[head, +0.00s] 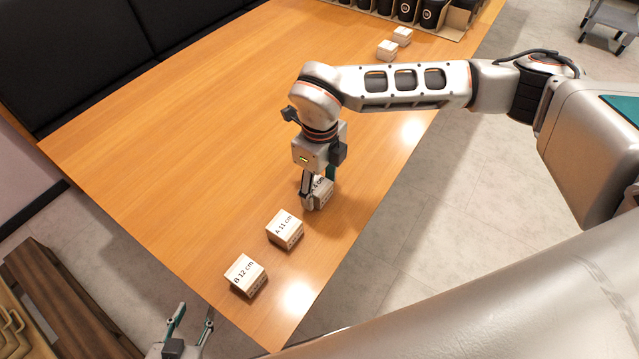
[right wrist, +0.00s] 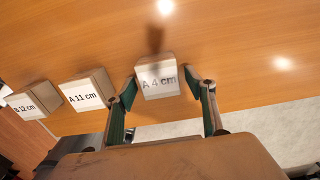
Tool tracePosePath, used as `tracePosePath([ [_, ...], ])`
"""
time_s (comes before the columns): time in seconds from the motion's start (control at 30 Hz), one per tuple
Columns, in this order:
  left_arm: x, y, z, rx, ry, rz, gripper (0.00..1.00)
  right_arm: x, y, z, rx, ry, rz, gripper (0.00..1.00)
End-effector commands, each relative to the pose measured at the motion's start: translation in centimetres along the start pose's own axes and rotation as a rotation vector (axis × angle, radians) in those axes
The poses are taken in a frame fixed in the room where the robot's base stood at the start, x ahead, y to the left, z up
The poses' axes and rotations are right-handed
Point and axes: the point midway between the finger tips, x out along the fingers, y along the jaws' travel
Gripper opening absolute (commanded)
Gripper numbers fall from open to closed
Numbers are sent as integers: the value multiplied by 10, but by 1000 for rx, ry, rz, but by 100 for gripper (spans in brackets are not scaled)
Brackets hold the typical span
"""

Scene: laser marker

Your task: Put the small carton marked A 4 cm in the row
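The small carton marked A 4 cm (right wrist: 158,84) stands on the table near its edge, at one end of a short row. In the head view the same carton (head: 322,191) is partly hidden by my right gripper (head: 318,188). In the right wrist view my right gripper (right wrist: 162,82) has one finger on each side of the carton, with narrow gaps visible, so it looks open around it. My left gripper (head: 192,318) is open and empty, low and off the table's corner. The cartons A 11 cm (head: 285,230) and B 12 cm (head: 245,274) stand in line towards the near corner.
The wooden table (head: 180,150) is mostly clear left of the row. Two small cartons (head: 387,50) stand at the far end, near a cardboard tray (head: 457,25) of black cups. A black bench (head: 70,60) runs along the left side.

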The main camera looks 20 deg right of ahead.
Motion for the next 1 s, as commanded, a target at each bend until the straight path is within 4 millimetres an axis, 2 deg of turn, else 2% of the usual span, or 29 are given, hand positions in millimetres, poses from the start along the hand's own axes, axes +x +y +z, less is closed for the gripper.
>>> tracePosePath([
  [0.23, 0, 0, 0, 0, 0, 0, 40, -1, 0, 0, 0, 0, 0, 54],
  [0.37, 0, 0, -1, 0, 0, 0, 40, -9, 0, 0, 0, -2, -1, 54],
  [0.47, -1, 0, -1, -1, -1, 0, 40, -24, -1, 1, 0, -4, -3, 54],
  [0.8, -3, 1, -5, -6, 2, 4, 40, -92, -1, 1, -1, -4, -3, 54],
  [1.0, -4, 2, -4, -9, 0, 6, 40, -117, 0, 1, 0, -2, -2, 54],
])
